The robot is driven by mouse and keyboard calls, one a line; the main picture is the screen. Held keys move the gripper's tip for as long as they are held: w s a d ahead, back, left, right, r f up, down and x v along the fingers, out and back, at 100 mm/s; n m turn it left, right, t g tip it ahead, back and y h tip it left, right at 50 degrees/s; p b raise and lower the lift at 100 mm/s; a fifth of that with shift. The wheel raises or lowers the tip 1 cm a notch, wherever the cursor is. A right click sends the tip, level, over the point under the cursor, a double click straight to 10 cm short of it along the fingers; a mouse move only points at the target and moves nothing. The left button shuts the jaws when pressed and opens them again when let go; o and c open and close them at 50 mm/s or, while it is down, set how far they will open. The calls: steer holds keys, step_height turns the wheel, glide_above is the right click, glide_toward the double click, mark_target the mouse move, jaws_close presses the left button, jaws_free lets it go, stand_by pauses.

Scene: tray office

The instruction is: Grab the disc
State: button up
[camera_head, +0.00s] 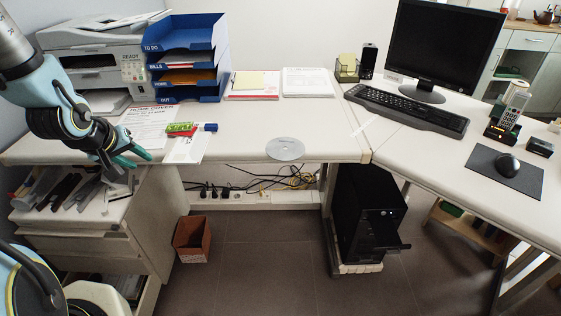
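The disc (285,149) is a flat silver-grey CD lying on the white desk. My gripper (139,160) is at the left, near the front edge of the desk, well to the left of the disc. Its green-blue fingers appear apart, with nothing visible between them. The disc is fully in view.
A green and red item (180,129), a blue item (210,127) and papers (150,125) lie between my gripper and the disc. Blue trays (186,60) and a printer (95,60) stand behind. The desk around the disc is clear.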

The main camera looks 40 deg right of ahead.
steer(key=s+d+f+g+h+b, duration=0.1)
steer(key=s+d+f+h+b, duration=0.15)
steer(key=d+f, duration=0.3)
steer(key=s+d+f+h+b, duration=0.2)
steer(key=d+f+h+b, duration=0.15)
steer(key=d, duration=0.35)
steer(key=n+g+h+b, duration=0.3)
steer(key=h+b, duration=0.4)
glide_toward(281, 159)
steer(key=shift+h, duration=0.3)
steer(key=shift+w+d+f, duration=0.1)
steer(key=shift+d, duration=1.6)
steer(key=shift+w+d+f, duration=0.15)
steer(key=shift+d, duration=1.55)
steer(key=shift+w+d+f, duration=0.1)
steer(key=shift+d, duration=1.65)
jaws_close()
